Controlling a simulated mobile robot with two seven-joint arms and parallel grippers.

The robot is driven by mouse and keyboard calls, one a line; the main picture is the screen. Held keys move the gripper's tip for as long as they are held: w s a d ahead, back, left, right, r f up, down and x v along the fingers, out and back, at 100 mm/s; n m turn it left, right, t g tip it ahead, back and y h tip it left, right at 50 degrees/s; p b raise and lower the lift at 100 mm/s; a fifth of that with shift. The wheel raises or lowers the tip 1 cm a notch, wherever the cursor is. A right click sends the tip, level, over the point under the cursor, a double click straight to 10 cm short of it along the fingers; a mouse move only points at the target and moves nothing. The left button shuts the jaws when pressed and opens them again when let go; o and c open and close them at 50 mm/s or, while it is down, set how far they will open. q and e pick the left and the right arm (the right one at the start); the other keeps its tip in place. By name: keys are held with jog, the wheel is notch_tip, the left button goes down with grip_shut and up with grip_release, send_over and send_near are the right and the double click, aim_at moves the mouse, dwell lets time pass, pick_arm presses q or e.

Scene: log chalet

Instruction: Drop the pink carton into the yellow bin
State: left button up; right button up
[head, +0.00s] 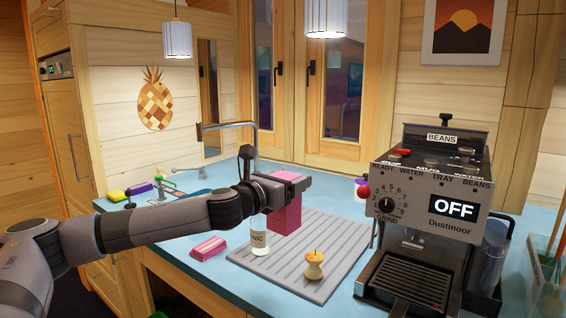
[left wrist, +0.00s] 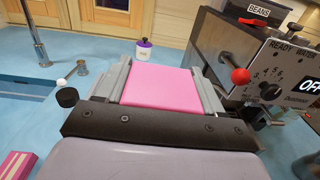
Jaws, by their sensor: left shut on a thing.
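The pink carton (head: 285,215) is an upright magenta block over the back of the grey ribbed mat in the head view. My left gripper (head: 290,181) is shut on its upper part from the left. I cannot tell whether its base touches the mat. In the left wrist view the carton's flat pink top (left wrist: 155,90) sits between the two grey fingers of the gripper (left wrist: 160,75). My right gripper is in neither view. No yellow bin shows in either view.
A clear bottle (head: 259,240) stands just beside the carton. An apple core (head: 314,266) is on the ribbed mat (head: 325,235). A small pink-striped box (head: 208,248) lies left of the mat. The coffee machine (head: 430,220) stands close on the right; a tap (head: 250,140) rises behind.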

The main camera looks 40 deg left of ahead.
pick_arm(q)
jog(key=s+d+f, duration=0.7)
jog(key=d+f, duration=0.3)
jog(key=d, duration=0.2)
jog(key=s+d+f+h, duration=0.1)
jog(key=s+d+f, duration=0.7)
jog(key=d+f, duration=0.2)
jog(key=shift+s+d+m+h, duration=0.15)
jog(key=shift+d+m+h, duration=0.2)
jog(key=shift+d, duration=0.8)
jog(key=shift+a, duration=0.1)
